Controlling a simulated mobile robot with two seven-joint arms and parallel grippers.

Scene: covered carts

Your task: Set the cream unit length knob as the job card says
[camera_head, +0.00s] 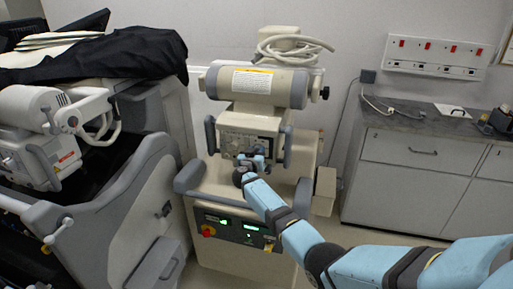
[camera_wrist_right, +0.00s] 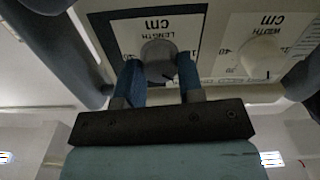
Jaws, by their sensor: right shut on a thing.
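The cream unit (camera_head: 258,85) stands in the middle of the head view, with its control panel facing me. My right gripper (camera_head: 250,163) reaches up to that panel and covers part of it. In the right wrist view the panel appears upside down. There the grey length knob (camera_wrist_right: 158,52) sits between the blue fingers of my right gripper (camera_wrist_right: 160,68), which are shut on it. The knob's pointer and much of its scale are hidden. The width knob (camera_wrist_right: 257,57) is beside it, untouched. My left gripper is not in view.
A display panel (camera_head: 238,228) is lit below my gripper.

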